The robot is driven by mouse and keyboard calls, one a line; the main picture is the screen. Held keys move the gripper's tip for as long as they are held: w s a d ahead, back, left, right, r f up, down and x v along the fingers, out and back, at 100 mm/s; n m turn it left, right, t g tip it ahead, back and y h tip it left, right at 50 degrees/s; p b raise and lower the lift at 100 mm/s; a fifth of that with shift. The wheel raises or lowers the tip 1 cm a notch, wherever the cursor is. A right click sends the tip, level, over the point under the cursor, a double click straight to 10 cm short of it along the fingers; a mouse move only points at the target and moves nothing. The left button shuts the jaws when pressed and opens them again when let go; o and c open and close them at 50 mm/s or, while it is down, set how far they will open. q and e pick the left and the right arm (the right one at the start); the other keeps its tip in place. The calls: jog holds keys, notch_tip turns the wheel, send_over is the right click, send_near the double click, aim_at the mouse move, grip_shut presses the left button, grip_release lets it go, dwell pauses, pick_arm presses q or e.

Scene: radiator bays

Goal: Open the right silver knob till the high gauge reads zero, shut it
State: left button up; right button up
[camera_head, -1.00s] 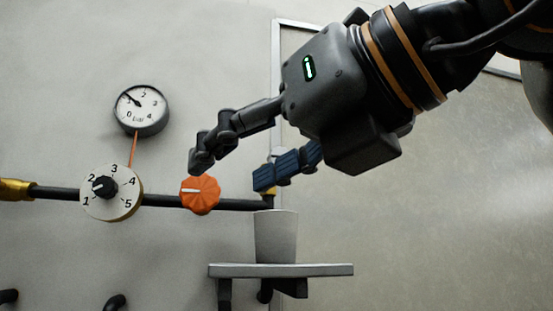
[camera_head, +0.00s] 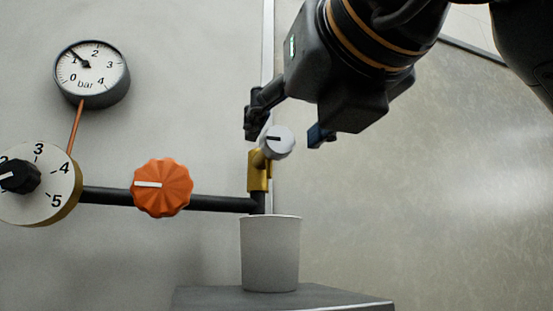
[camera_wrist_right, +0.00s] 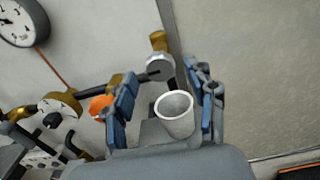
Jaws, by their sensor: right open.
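The silver knob (camera_head: 279,141) sits on a brass valve (camera_head: 257,172) at the right end of the black pipe; its dark mark lies about level. My right gripper (camera_head: 287,131) is open, one finger to each side of the knob in the head view. In the right wrist view the knob (camera_wrist_right: 160,66) shows beyond the open, empty fingers (camera_wrist_right: 163,117), apparently untouched. The high gauge (camera_head: 91,70), marked in bar, has its needle near 1. A white cup (camera_head: 270,254) stands under the valve. My left gripper is not in view.
An orange knob (camera_head: 162,187) sits on the pipe left of the valve, and a numbered white dial (camera_head: 40,190) is farther left. The cup stands on a grey shelf (camera_head: 215,297). The wall panel on the right (camera_head: 440,200) is bare.

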aim_at(283, 140)
jog(key=p+x, duration=0.1)
jog(key=x, duration=0.2)
jog(key=shift+w+a+r, duration=0.15)
jog(key=shift+w, duration=0.15)
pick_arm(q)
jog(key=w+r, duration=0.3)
pick_arm(e)
jog(key=shift+p, duration=0.35)
jog(key=shift+w+a, duration=0.1)
jog(key=shift+w, duration=0.2)
jog(key=c, duration=1.1)
jog(key=shift+f+m+b, duration=0.3)
jog(key=shift+m+b, duration=0.1)
jog(key=shift+b, duration=0.5)
jog(key=m+b, duration=0.6)
jog(key=b, duration=0.2)
jog(key=shift+m, duration=0.3)
jog(key=m+b, duration=0.2)
jog(key=m, duration=0.1)
pick_arm(q)
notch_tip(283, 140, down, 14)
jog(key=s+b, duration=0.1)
jog(key=shift+b, duration=0.35)
pick_arm(e)
jog(key=shift+r+m, duration=0.1)
jog(key=shift+m, duration=1.3)
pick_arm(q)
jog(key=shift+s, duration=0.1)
pick_arm(e)
jog(key=shift+m, duration=0.3)
